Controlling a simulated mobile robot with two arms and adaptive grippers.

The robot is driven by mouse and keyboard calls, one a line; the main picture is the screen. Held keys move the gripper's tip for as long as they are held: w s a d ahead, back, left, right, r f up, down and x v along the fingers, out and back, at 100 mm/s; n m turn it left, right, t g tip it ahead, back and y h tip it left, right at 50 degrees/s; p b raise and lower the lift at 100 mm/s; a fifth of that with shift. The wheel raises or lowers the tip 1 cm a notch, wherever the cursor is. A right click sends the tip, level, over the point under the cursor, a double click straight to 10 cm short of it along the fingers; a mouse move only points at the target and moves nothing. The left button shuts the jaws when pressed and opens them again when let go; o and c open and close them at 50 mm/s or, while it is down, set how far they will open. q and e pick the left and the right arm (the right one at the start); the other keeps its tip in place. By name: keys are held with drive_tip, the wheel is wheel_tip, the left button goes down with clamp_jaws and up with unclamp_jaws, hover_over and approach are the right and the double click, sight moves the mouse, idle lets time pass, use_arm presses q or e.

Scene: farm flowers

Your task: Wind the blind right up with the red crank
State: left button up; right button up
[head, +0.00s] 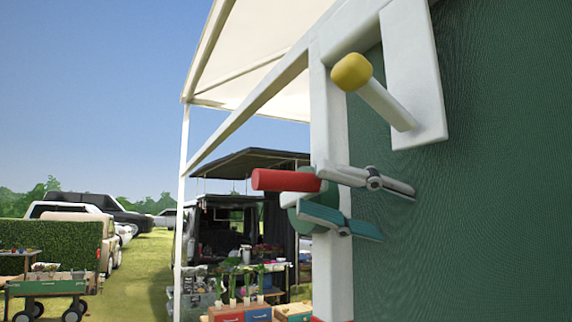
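My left gripper is not in view. A pale canopy (255,45) spans the top; I cannot make out the blind for certain.
A yellow knob (350,71) on a white peg and plate (413,70) sticks out above the red handle. A dark green wall (480,210) fills the right. Stalls, parked cars and a cart (45,288) stand farther off on grass.

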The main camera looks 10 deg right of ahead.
sight(284, 182)
drive_tip(key=p+x, duration=0.1)
drive_tip(key=x, duration=0.3)
drive_tip(key=shift+w+a+r, duration=0.15)
drive_tip(key=shift+a, duration=0.5)
drive_tip(key=shift+a+r+p, duration=0.1)
drive_tip(key=shift+p, duration=0.2)
clamp_jaws()
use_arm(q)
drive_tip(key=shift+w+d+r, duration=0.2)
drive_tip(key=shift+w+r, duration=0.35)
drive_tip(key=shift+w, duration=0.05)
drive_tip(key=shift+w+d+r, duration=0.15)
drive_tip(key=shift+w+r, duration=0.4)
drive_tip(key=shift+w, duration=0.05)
